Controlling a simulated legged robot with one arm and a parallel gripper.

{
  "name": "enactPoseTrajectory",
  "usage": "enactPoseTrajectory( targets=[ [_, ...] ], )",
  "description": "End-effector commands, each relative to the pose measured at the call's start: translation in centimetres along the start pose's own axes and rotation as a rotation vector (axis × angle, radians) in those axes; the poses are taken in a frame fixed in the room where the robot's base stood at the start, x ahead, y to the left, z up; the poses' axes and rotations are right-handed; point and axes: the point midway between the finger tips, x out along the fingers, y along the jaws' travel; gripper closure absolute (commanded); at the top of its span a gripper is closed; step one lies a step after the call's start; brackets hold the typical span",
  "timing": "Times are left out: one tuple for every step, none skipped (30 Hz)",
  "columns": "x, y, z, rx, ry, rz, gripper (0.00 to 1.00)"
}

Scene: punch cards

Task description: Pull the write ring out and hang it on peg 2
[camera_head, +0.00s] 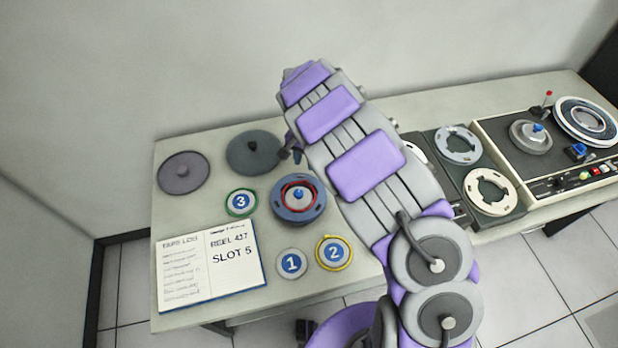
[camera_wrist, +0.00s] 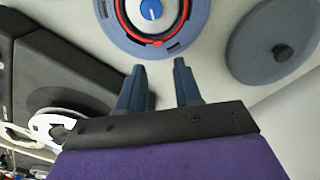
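The write ring (camera_head: 283,189) is a thin red ring seated around the hub of a blue-grey reel (camera_head: 312,212) on the table. It also shows at the top of the wrist view (camera_wrist: 143,37), around a blue knob. A yellow-rimmed round marker numbered 2 (camera_head: 334,253) is at the table's front, right of a grey one numbered 1 (camera_head: 291,263). A green-rimmed marker 3 (camera_head: 241,203) is left of the reel. I cannot make out upright pegs. My gripper (camera_wrist: 159,64) is open and empty, its two fingers apart near the reel's rim, off the ring.
A dark disk with a knob (camera_head: 254,153) and a flat grey disk (camera_head: 183,173) lie behind. An open log book (camera_head: 210,265) covers the front left. Tape equipment (camera_head: 545,160) fills the right side. My arm hides part of the table's middle.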

Motion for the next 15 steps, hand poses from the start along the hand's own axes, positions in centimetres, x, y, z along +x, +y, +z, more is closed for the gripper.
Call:
enactPoseTrajectory(
  targets=[
    [0.2,0.0,0.0,0.001,-0.001,0.000,0.66],
    [0.3,0.1,0.0,0.001,-0.001,0.001,0.66],
    [0.5,0.1,0.0,0.001,-0.001,0.001,0.66],
    [0.7,0.1,-0.1,0.001,-0.002,0.001,0.66],
    [0.9,0.1,-0.1,0.001,-0.002,0.001,0.66],
    [1.2,0.1,-0.1,0.001,-0.003,0.001,0.66],
    [1.4,0.2,-0.1,0.001,-0.003,0.001,0.66],
    [1.7,0.2,-0.1,0.001,-0.004,0.001,0.66],
    [2.1,0.2,-0.1,0.001,-0.004,0.001,0.66],
    [2.4,0.2,0.0,0.001,-0.005,0.001,0.66],
    [2.7,0.2,0.0,0.001,-0.005,0.002,0.66],
    [3.1,0.2,0.0,0.001,-0.005,0.002,0.66],
    [3.5,0.2,0.0,0.001,-0.005,0.002,0.66],
    [3.8,0.3,0.0,0.001,-0.005,0.002,0.66],
    [4.3,0.3,0.0,0.001,-0.005,0.003,0.66]
  ],
)
